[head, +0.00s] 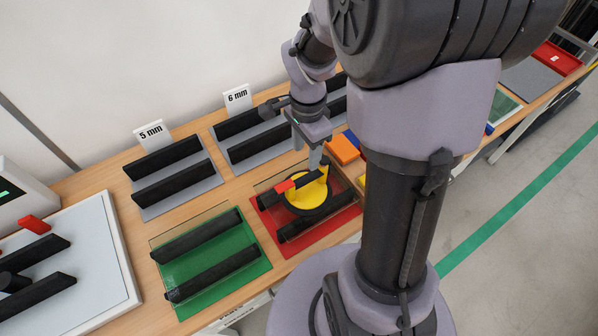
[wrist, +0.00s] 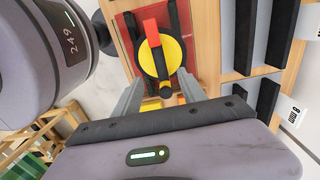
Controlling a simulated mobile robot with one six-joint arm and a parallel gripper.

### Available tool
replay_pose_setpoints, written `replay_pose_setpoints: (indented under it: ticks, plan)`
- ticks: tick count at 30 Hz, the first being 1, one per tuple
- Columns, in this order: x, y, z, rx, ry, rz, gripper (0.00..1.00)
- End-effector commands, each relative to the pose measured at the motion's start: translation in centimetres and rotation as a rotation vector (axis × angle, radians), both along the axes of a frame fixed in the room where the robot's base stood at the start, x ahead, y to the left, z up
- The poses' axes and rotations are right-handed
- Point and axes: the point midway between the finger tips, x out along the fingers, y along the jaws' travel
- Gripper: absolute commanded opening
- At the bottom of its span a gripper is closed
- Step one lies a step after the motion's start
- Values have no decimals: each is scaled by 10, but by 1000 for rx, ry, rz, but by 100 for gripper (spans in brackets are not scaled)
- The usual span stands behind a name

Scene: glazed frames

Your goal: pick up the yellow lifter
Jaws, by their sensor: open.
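The yellow lifter (head: 317,194) is a round yellow disc with a black rim and a bar-shaped handle, part red and part black. It lies on a glass pane over black rails on the red mat (head: 345,219). In the wrist view the lifter (wrist: 173,52) is at the upper middle, its red handle end pointing up. My gripper (head: 317,157) is above the lifter's far side in the head view.
A green mat (head: 255,269) with black rails and glass is left of the red mat. Grey racks signed 5 mm (head: 151,134) and 6 mm (head: 237,97) stand behind. An orange block (head: 344,149) is near my gripper. A white board (head: 118,274) is far left.

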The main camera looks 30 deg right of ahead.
Motion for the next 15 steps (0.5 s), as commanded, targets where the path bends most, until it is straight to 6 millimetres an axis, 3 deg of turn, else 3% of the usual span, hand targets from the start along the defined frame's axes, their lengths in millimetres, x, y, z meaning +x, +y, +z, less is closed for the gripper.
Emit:
replay_pose_setpoints:
  ticks: [1,4,11,15]
  plan:
    - [-1,0,-19,2,5,1,49]
    - [-1,0,-46,1,4,1,49]
    - [-1,0,-78,1,2,1,49]
    - [-2,-3,-107,1,2,1,49]
